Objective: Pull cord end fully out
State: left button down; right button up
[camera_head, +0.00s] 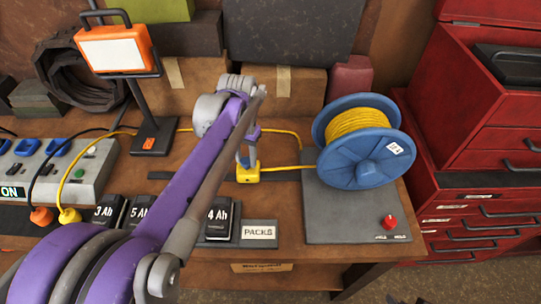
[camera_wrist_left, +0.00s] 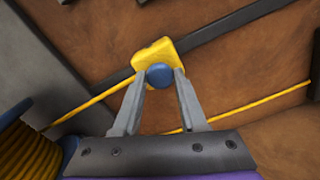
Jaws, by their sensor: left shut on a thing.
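The yellow cord end (camera_head: 248,174) is a small yellow block with a blue round face, which shows in the left wrist view (camera_wrist_left: 152,50). It is at the brown bench top, left of the blue reel (camera_head: 352,160). A yellow cord (camera_head: 288,167) runs nearly straight from it to the reel, where more yellow cord (camera_head: 357,122) is wound. My left gripper (camera_head: 247,162) points down and is shut on the cord end; its two fingertips (camera_wrist_left: 159,77) meet the block beside the blue face. My right gripper is not in view.
The reel stands on a grey plate (camera_head: 330,215) with a red knob (camera_head: 389,221). A power strip (camera_head: 50,170) and a work lamp (camera_head: 112,49) are left. A red tool cabinet (camera_head: 470,110) stands right.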

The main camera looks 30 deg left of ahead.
pick_arm(q)
jog(key=s+a, duration=0.4)
jog(key=a, duration=0.3)
jog(key=s+a, duration=0.5)
jog(key=a, duration=0.3)
jog(key=s+a, duration=0.5)
jog(key=a, duration=0.3)
jog(key=c, duration=0.8)
grip_release()
jog(key=o, duration=0.4)
jog(key=shift+s+a, duration=0.15)
jog(key=shift+c, duration=0.2)
notch_tip(320, 180, up, 11)
jog(key=p, duration=0.1)
